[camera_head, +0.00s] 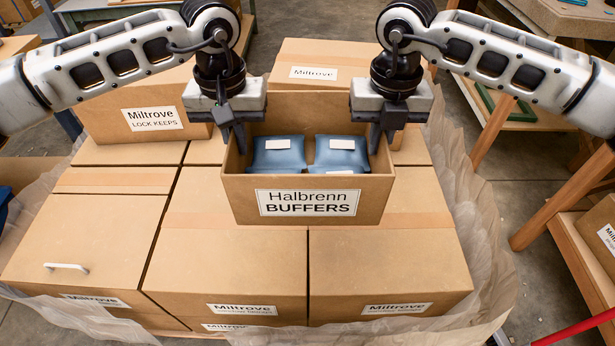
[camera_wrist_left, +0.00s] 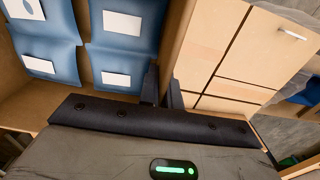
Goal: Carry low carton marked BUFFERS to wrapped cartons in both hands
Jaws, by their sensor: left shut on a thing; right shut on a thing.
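The low open carton marked Halbrenn BUFFERS (camera_head: 308,214) is in the middle of the head view, with blue packets (camera_head: 278,156) carrying white labels inside it. My left gripper (camera_head: 232,135) is shut on its left wall and my right gripper (camera_head: 382,138) is shut on its right wall. In the left wrist view the left fingers (camera_wrist_left: 162,90) straddle the carton wall, with the blue packets (camera_wrist_left: 123,45) beside them. The wrapped cartons (camera_head: 230,265), marked Miltrove, lie below and around the carton. Whether its base touches their tops I cannot tell.
A carton marked LOCK KEEPS (camera_head: 150,115) and another Miltrove carton (camera_head: 318,68) stand on the stack behind. Loose clear wrap (camera_head: 480,235) surrounds the stack. A wooden bench (camera_head: 535,115) stands at right. The front carton tops are mostly bare, except a white handle (camera_head: 66,267).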

